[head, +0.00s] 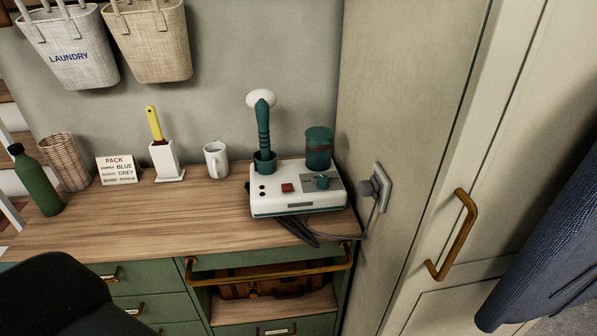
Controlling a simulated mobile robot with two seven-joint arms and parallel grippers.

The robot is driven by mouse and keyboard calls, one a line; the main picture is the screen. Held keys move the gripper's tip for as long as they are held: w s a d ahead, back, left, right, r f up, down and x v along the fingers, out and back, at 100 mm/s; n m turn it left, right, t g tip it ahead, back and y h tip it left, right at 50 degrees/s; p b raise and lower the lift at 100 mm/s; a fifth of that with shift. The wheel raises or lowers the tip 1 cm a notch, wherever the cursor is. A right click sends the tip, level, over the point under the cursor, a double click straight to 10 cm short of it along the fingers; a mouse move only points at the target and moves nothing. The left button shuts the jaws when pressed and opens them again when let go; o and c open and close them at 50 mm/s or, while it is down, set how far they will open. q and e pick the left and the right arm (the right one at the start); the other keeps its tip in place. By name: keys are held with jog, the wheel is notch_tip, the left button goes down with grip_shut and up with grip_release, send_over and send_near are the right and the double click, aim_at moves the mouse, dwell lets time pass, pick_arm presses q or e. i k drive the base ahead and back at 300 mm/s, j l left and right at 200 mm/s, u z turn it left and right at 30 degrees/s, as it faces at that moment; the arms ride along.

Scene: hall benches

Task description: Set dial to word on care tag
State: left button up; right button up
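A white appliance (298,206) with a teal base edge stands at the right end of the wooden counter. On its sloped front are a red square button (287,188), black round spots and a teal dial (322,182) on a grey panel. The dial's words and setting are too small to read. A teal wand with a white round head stands in it, beside a teal lidded container (319,148). A dark blue ribbed cloth (553,245) hangs at the right edge; no care tag shows on it. Neither gripper is in view.
On the counter (150,218) are a green bottle (37,180), wicker basket (64,161), "PACK" card (117,171), yellow-handled brush in a white holder (166,160) and white mug (216,160). A cord runs to a wall plug (377,187). A brass-handled door (455,235) stands right.

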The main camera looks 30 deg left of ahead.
aim_at(323, 180)
jog(key=l+z, duration=0.1)
jog(key=l, duration=0.3)
jog(key=i+l+z, duration=0.15)
jog(key=l, duration=0.25)
jog(key=l+z, duration=0.1)
jog(key=l, duration=0.25)
jog(key=u, duration=1.7)
jog(key=i+l, duration=0.05)
jog(key=l, duration=0.05)
